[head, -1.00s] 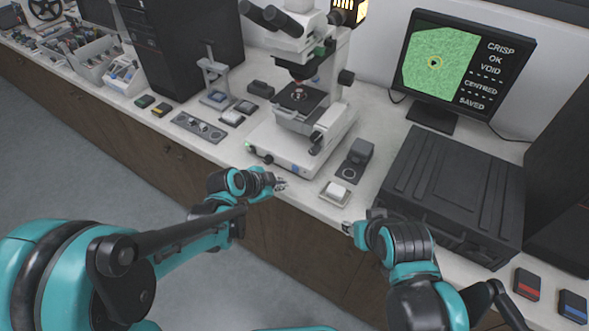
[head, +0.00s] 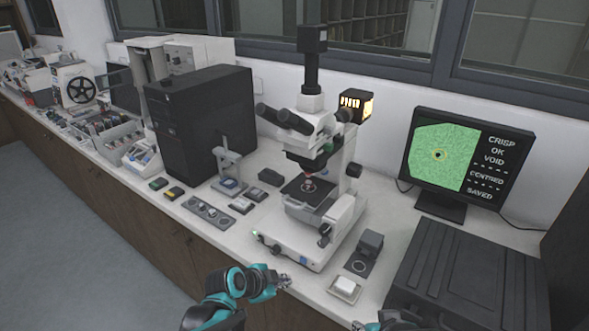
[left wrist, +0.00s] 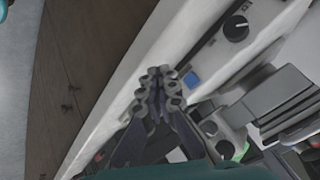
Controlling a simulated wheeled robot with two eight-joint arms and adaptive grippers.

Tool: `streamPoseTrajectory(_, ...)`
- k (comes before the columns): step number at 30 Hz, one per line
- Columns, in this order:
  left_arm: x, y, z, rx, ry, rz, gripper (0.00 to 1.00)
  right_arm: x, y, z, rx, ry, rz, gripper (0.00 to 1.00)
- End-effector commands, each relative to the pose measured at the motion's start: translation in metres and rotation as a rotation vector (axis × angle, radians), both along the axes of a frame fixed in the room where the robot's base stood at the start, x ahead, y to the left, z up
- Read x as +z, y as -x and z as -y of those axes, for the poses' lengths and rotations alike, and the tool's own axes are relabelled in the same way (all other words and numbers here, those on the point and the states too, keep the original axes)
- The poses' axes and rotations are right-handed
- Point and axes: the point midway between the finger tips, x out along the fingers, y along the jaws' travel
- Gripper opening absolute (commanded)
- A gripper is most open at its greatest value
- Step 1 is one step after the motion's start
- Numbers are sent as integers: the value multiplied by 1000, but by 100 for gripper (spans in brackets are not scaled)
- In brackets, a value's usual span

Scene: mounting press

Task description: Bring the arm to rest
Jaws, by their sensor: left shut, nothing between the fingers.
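My left gripper (head: 283,283) is shut and empty, in front of the counter's front edge and the microscope base. In the left wrist view its fingertips (left wrist: 158,85) are together, with nothing between them. The microscope (head: 310,185) stands upright on the counter, apart from my left gripper, with a slide-like piece on its stage. My right gripper (head: 362,326) is at the bottom edge of the head view, mostly cut off, so its jaws cannot be made out.
A monitor (head: 455,160) shows a green picture and "CRISP OK VOID CENTRED SAVED". A black case (head: 465,280) lies at the right. A small tray with a white block (head: 345,287) and a grey block (head: 369,243) sit near the front edge. Floor (head: 70,270) is clear at left.

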Motion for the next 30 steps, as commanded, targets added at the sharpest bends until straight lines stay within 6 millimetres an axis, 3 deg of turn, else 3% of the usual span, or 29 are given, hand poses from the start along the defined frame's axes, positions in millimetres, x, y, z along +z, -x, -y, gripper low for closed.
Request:
streamPoseTrajectory(4,11,10,-13,76,14,-37,0,0,0,0,0,0,0,40)
streamPoseTrajectory(8,33,34,-41,263,56,-116,0,0,0,0,0,0,0,40)
streamPoseTrajectory(15,64,101,-106,722,174,-249,0,0,0,0,0,0,0,40)
streamPoseTrajectory(21,71,150,-146,1044,281,-293,0,0,0,0,0,0,0,40)
streamPoseTrajectory(25,71,168,-159,1162,328,-300,0,0,0,0,0,0,0,40)
streamPoseTrajectory(30,71,174,-164,1204,346,-300,0,0,0,0,0,0,0,40)
